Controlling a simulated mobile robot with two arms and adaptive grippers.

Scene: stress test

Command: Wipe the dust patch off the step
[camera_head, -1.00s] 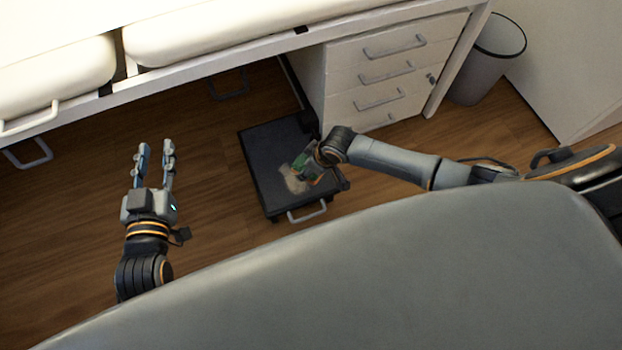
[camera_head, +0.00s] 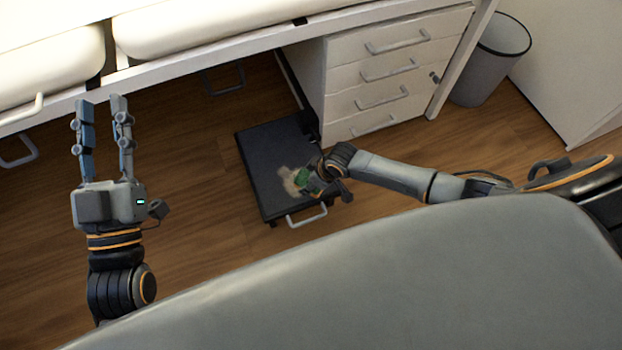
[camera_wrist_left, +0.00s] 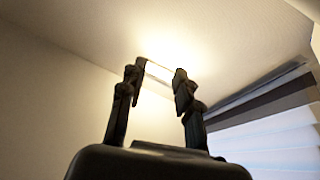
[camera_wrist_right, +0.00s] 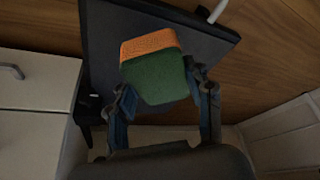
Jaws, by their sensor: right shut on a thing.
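The step (camera_head: 262,150) is a black, low platform on the wooden floor, with a light handle at its near edge. A tan dust patch (camera_head: 290,181) lies on its near part. My right gripper (camera_head: 316,179) is over the step's near right part, shut on a sponge (camera_head: 305,177) right beside the patch. In the right wrist view the sponge (camera_wrist_right: 157,77) is green with an orange layer and sits between the fingertips; the dust patch cannot be made out there. My left gripper (camera_head: 101,102) is open and empty, raised at the left, away from the step.
A white drawer unit (camera_head: 385,80) stands just behind and right of the step. A padded bench (camera_head: 200,30) runs along the back. A grey bin (camera_head: 488,65) stands at the back right. Bare wooden floor (camera_head: 190,190) lies left of the step.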

